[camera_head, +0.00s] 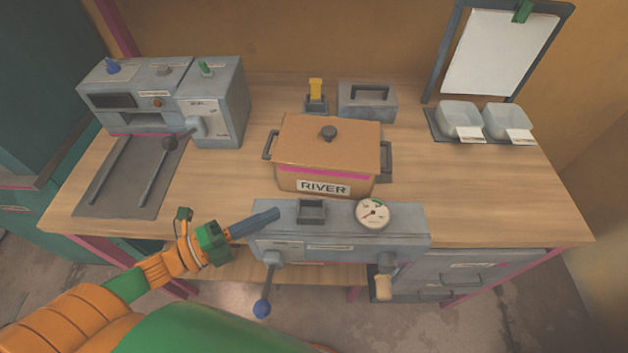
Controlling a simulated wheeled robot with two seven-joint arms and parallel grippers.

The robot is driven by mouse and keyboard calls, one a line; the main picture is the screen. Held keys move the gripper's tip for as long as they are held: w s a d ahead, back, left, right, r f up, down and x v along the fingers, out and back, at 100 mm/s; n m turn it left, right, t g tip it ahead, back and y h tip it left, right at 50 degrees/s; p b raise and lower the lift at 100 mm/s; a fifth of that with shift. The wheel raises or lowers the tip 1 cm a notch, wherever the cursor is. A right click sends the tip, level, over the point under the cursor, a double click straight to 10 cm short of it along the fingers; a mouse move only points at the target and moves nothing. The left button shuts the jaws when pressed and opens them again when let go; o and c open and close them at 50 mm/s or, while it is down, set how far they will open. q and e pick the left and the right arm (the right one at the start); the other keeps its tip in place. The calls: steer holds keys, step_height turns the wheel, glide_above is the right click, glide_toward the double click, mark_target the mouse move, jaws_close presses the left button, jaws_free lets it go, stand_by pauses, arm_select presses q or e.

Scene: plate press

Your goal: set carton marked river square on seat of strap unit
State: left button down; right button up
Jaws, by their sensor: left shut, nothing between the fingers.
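The carton marked RIVER (300,178) is a brown box with a pink stripe, a white label and a dark knob on top. It stands about square to the view, behind the grey front unit with the gauge (340,238); whether it rests on the table or a seat is hidden. Dark handle-like brackets show at its sides. A grey machine (222,108) with a lever stands at the back left, with a two-railed plate (128,178) before it. Its label is too small to read surely. My left gripper (276,213) is shut and empty, over the front unit's left end. My right gripper is out of view.
A yellow-handled tool (316,92) and a grey lidded box (367,102) stand behind the carton. Two clear bins (460,117) and a clipboard stand (500,52) are at the back right. A blue-knobbed lever (262,308) hangs in front. The right tabletop (480,190) is clear.

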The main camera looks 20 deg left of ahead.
mark_target(328, 175)
arm_select(q)
steer(key=x, duration=0.4)
steer(key=p+x, duration=0.1)
steer(key=x, duration=0.4)
steer(key=shift+r, duration=0.2)
steer(key=w, duration=0.2)
steer(key=shift+w+a+f, duration=0.1)
steer(key=shift+w+a, duration=0.1)
steer(key=shift+w, duration=0.1)
steer(key=shift+w+a, duration=0.1)
steer(key=shift+w, duration=0.4)
